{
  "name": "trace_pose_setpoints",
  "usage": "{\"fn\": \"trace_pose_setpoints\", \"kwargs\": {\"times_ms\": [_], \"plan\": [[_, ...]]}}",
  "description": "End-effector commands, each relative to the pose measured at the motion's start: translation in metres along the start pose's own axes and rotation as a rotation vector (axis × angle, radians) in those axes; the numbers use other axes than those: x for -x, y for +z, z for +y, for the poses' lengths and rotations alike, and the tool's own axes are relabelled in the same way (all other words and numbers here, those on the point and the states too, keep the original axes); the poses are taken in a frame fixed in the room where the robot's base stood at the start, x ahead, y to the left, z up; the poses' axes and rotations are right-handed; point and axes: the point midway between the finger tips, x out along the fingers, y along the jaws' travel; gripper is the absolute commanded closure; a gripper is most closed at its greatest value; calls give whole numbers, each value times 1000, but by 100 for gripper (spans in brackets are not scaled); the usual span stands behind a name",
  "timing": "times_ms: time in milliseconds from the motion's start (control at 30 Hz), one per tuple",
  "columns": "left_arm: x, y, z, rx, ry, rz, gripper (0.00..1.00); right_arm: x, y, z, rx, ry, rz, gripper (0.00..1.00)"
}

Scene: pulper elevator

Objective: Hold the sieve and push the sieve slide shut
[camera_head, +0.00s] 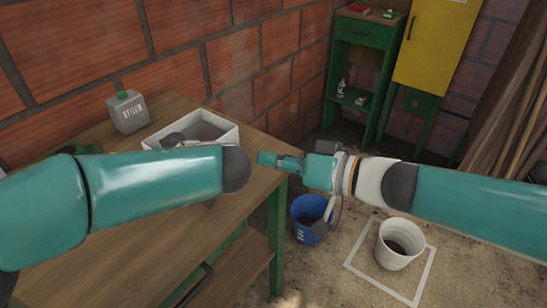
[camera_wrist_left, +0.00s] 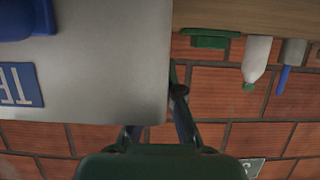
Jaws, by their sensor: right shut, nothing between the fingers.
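A white open box (camera_head: 228,140) with a grey inside stands on the workbench in the head view, partly behind my left arm. I cannot make out for sure which part is the sieve or its slide. In the left wrist view a pale grey panel (camera_wrist_left: 110,70) with a blue label fills the upper left, close to my left gripper (camera_wrist_left: 155,130). The fingers show partly at its lower right corner; their tips are not clear. In the head view my left arm hides most of that gripper. My right gripper (camera_head: 268,159) is shut and empty, pointing left near my left arm's dark joint cap.
A grey canister (camera_head: 127,111) stands at the back of the workbench (camera_head: 95,272). A blue bucket (camera_head: 309,225) and a white bucket (camera_head: 400,243) stand on the floor. A green cabinet (camera_head: 360,60) and a yellow door (camera_head: 425,45) are at the back.

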Motion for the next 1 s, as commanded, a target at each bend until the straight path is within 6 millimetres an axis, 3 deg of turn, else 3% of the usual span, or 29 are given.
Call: {"fn": "trace_pose_setpoints", "kwargs": {"times_ms": [167,300,400,767,1000], "plan": [[0,0,0,1,0,1,100,0,0,0,0,0,0,100],[0,0,0,1,0,1,76,0,0,0,0,0,0,100],[0,0,0,1,0,1,65,0,0,0,1,0,0,100],[4,0,0,0,1,1,65,0,0,0,1,1,0,100],[37,0,1,0,5,2,65,0,0,0,1,1,0,100]]}}
